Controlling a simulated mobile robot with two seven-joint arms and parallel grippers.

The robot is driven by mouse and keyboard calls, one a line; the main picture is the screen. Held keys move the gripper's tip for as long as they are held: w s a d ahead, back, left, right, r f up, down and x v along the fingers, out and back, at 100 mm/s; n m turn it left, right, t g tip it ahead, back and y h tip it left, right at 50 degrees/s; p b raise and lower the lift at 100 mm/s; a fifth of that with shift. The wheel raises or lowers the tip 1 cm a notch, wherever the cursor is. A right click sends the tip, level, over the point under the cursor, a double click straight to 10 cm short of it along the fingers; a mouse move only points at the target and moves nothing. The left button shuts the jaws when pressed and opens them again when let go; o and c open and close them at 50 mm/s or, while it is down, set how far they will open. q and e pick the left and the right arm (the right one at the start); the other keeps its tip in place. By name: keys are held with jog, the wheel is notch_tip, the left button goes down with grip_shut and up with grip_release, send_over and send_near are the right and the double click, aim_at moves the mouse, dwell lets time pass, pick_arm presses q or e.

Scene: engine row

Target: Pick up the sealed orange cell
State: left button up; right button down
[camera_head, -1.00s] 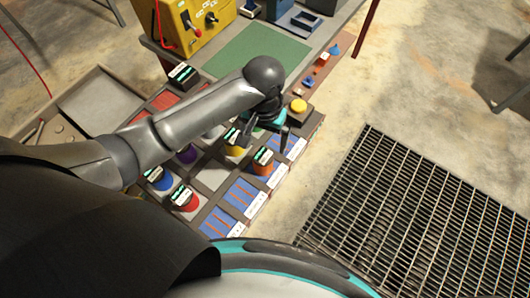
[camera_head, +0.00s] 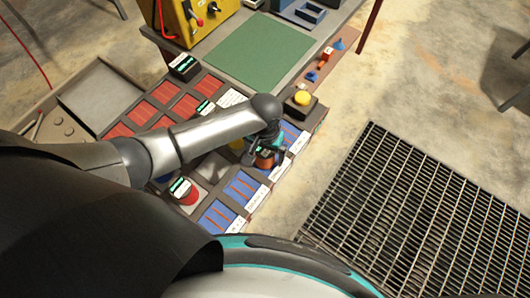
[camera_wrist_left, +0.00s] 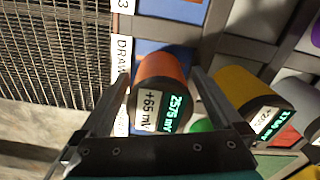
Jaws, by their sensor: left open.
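The orange cell (camera_wrist_left: 165,68) is a round can with a dark display end reading about 2575 mV and a white +65 mV label. It stands on a blue pad. In the head view it (camera_head: 265,161) is partly hidden under my left gripper (camera_head: 264,150). In the left wrist view, the two fingers of my left gripper (camera_wrist_left: 160,82) are apart, one on each side of the orange cell. I cannot tell whether they touch it. My right gripper is not in view.
A yellow cell (camera_wrist_left: 255,95) stands close beside one finger. A red cell (camera_head: 188,192) sits in the tray toward me. A yellow button (camera_head: 302,98) is on a dark box beyond the gripper. A floor grating (camera_head: 400,215) lies to the right.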

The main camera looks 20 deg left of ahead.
pick_arm(q)
grip_shut()
dwell(0.8)
